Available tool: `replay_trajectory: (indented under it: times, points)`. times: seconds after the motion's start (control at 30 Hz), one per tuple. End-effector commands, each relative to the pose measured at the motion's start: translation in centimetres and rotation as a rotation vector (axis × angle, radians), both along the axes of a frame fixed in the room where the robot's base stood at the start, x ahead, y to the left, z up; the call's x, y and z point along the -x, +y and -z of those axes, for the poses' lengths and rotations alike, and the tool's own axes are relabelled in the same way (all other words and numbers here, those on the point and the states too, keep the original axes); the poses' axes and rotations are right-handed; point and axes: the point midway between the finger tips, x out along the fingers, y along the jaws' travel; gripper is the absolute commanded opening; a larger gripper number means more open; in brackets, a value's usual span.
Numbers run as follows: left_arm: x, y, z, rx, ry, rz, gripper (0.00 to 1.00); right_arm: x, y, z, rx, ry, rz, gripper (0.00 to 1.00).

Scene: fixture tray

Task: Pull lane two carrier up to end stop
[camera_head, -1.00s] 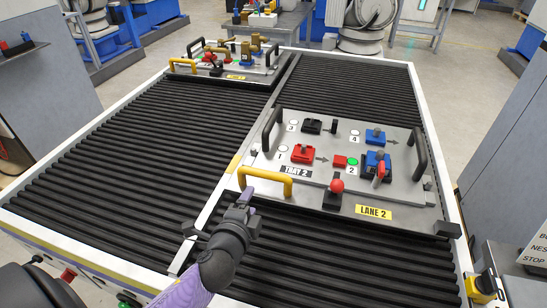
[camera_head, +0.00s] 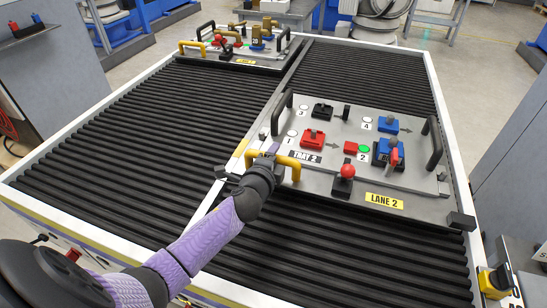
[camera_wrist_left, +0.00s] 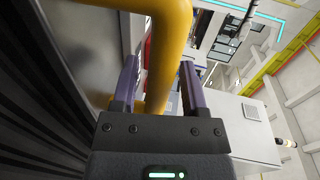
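The lane two carrier is a grey plate (camera_head: 322,182) with a "LANE 2" label, lying on the black rollers of the right lane. Its yellow handle (camera_head: 287,160) is at the near left corner. My left gripper (camera_head: 268,153) is at the left part of this handle. In the left wrist view the yellow bar (camera_wrist_left: 168,50) passes between the two purple fingers (camera_wrist_left: 160,88), with gaps visible, so they look open around it. A black block (camera_head: 462,221) sits by the plate's near right corner; I cannot tell whether it is the end stop. My right gripper is out of view.
The carrier bears red, blue and black fixtures, a red-knobbed lever (camera_head: 345,172) and two black handles. Another carrier (camera_head: 235,54) stands at the far end of the left lane. A rail (camera_head: 283,75) divides the lanes. The rollers in front of the carrier are clear.

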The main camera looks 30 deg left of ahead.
Motion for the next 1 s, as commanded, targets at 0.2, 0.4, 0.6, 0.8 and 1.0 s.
replay_trajectory:
  times: [0.2, 0.4, 0.6, 0.8, 1.0]
  points:
    - [0.02, -0.02, 0.02, 0.001, 0.0, 0.0, 0.08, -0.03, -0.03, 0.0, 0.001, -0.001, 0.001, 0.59]
    - [0.03, -0.03, 0.02, 0.001, 0.001, 0.0, 0.0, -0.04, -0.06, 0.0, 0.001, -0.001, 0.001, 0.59]
    - [0.04, -0.03, 0.04, 0.001, 0.001, 0.0, 0.0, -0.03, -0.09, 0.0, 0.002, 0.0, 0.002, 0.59]
    - [0.04, -0.03, 0.05, 0.001, 0.001, 0.0, 0.0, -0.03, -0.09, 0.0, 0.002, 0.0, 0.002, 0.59]
    - [0.05, -0.03, 0.06, 0.001, 0.001, 0.0, 0.0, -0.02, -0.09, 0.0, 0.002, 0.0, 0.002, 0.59]
